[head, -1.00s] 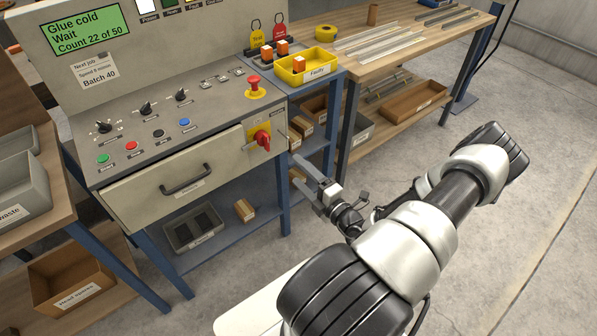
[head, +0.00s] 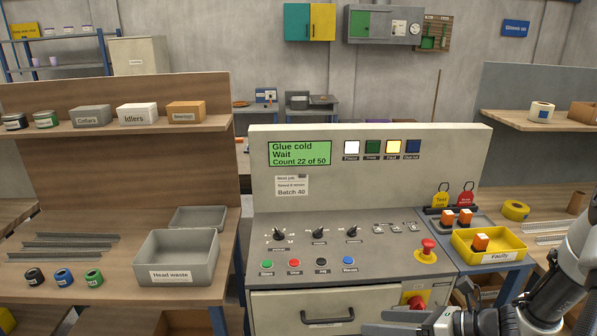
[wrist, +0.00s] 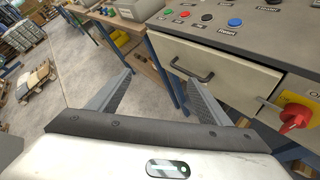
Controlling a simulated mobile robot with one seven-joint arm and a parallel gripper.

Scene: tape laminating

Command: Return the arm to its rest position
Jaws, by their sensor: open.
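My gripper (head: 400,325) shows at the bottom right of the head view, in front of the machine's drawer front and just below the red rotary switch (head: 415,301). My arm comes in from the right edge. In the wrist view my gripper (wrist: 158,82) has its two fingers wide apart with nothing between them. Beyond them are the drawer handle (wrist: 192,73) and, at right, the red switch (wrist: 294,116). The gripper looks apart from both. The lower part of the gripper is cut off in the head view.
The control panel (head: 390,250) shows "Glue cold, Wait, Count 22 of 50" on its screen (head: 299,153). A yellow "Faulty" tray (head: 497,258) with an orange-and-white piece stands at right. A grey "Head waste" bin (head: 176,268) stands on the left bench. Open floor (wrist: 70,85) shows in the wrist view.

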